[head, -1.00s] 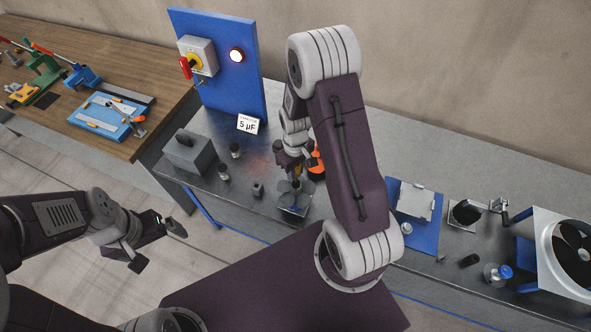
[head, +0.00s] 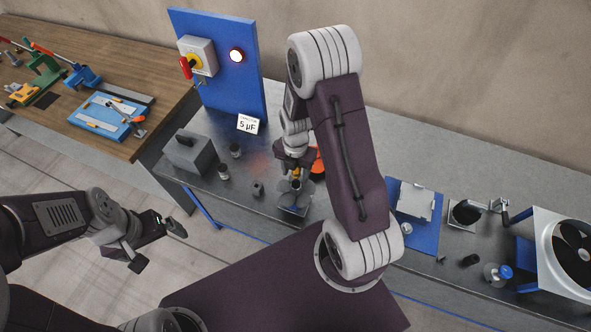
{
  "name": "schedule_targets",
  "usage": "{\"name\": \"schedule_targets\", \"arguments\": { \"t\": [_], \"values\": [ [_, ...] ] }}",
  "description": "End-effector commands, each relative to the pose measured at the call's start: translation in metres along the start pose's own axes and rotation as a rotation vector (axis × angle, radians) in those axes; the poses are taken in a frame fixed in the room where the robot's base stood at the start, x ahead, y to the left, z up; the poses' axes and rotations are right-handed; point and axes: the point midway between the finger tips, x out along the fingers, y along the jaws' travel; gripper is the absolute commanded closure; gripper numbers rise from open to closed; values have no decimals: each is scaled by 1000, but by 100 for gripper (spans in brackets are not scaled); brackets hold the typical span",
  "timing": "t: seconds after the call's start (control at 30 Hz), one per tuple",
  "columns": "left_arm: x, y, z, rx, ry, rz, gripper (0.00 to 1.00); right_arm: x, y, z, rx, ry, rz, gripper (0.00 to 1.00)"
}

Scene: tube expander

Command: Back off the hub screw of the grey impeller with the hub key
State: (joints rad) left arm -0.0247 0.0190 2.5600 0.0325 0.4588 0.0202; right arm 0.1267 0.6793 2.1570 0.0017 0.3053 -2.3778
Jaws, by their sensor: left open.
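My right gripper (head: 294,169) points down over the grey bench, just above a small grey stand (head: 293,203). A small yellowish part (head: 297,173) shows at its fingers; I cannot tell whether it is held or is part of the gripper. My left gripper (head: 158,247) is open and empty, over the floor in front of the bench. At the far right a dark fan wheel (head: 573,248) sits in a pale round housing. I cannot make out which part is the grey impeller, its hub screw or the hub key.
An orange object (head: 318,161) is partly hidden behind my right arm. A grey block (head: 188,153) and several small dark cylinders stand to the left. A blue panel (head: 236,90) carries a red-yellow switch (head: 191,66) and a lit lamp. A blue mat (head: 422,236) lies right of my arm.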

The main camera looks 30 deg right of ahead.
Motion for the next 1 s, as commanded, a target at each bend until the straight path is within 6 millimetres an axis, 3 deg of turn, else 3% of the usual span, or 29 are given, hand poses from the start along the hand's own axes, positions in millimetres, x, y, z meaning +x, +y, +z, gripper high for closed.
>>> {"name": "schedule_targets", "arguments": {
  "t": [0.23,0.73,1.0],
  "values": [
    [-8,0,-1,0,0,0,0,-9,0,0,1,-1,0,49],
    [-62,1,-6,0,0,0,0,-71,0,0,2,0,0,49],
    [-61,1,-6,0,0,0,0,-70,0,0,2,0,0,49]
  ]
}}
